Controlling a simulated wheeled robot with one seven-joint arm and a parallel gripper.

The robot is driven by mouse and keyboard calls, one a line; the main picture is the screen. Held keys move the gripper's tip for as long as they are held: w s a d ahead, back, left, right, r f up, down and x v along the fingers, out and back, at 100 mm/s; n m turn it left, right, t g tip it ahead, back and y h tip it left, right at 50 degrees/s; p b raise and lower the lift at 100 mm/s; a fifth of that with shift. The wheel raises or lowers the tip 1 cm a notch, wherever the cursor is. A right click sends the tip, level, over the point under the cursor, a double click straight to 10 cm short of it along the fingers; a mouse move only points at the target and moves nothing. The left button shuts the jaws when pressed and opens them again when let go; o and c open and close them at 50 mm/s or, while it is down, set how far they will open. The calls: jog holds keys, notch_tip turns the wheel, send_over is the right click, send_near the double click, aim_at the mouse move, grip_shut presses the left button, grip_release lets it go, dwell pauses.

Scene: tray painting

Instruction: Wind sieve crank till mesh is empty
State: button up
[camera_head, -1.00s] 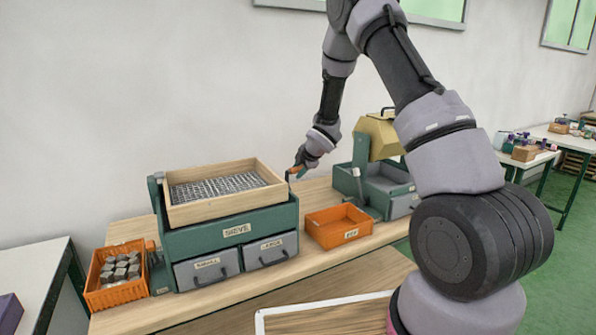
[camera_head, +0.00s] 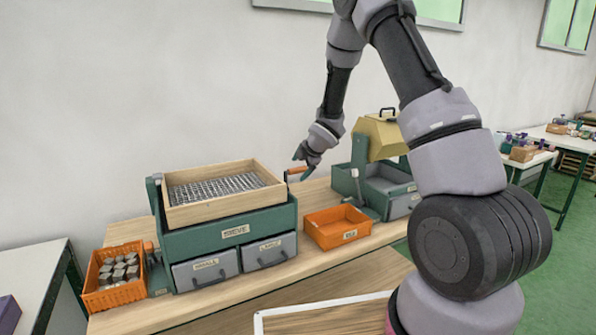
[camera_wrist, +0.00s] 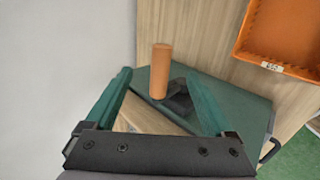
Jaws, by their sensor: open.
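The green sieve machine (camera_head: 172,241) stands on the wooden bench with a wooden-framed mesh tray (camera_head: 180,217) on top. The mesh (camera_head: 215,189) looks bare, with no lumps visible on it. The crank's orange-brown handle (camera_head: 297,171) sticks out at the machine's right side. In the wrist view the crank handle (camera_wrist: 160,71) stands between and beyond the two green fingers. My gripper (camera_head: 303,164) is open, beside the crank handle in the head view; the wrist view (camera_wrist: 160,95) shows a gap between each finger and the handle.
Two grey drawers (camera_head: 206,270) are in the machine's front. An orange crate (camera_head: 113,299) with several grey lumps stands at left. An empty orange bin (camera_head: 338,240) and a yellow-topped green machine (camera_head: 379,140) stand to the right. The wall is close behind the bench.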

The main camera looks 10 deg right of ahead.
jog(key=shift+v, duration=2.4)
jog(key=s+d+r+m+h, duration=0.2)
jog(key=s+d+r+m, duration=0.3)
jog(key=r, duration=0.4)
jog(key=s+d+r+m+h, duration=0.1)
jog(key=s+d+r+m, duration=0.2)
jog(key=s+r+m, duration=0.55)
jog(key=s+a+r+m, duration=0.1)
jog(key=s+m, duration=0.3)
jog(key=s, duration=0.4)
jog(key=s+r+m+g+y, duration=0.1)
jog(key=s+r+m, duration=0.3)
jog(key=s, duration=0.4)
jog(key=s+a+r+m+y, duration=0.1)
jog(key=s+m, duration=0.3)
jog(key=s, duration=0.4)
jog(key=shift+a+r, duration=0.35)
jog(key=shift+r, duration=0.35)
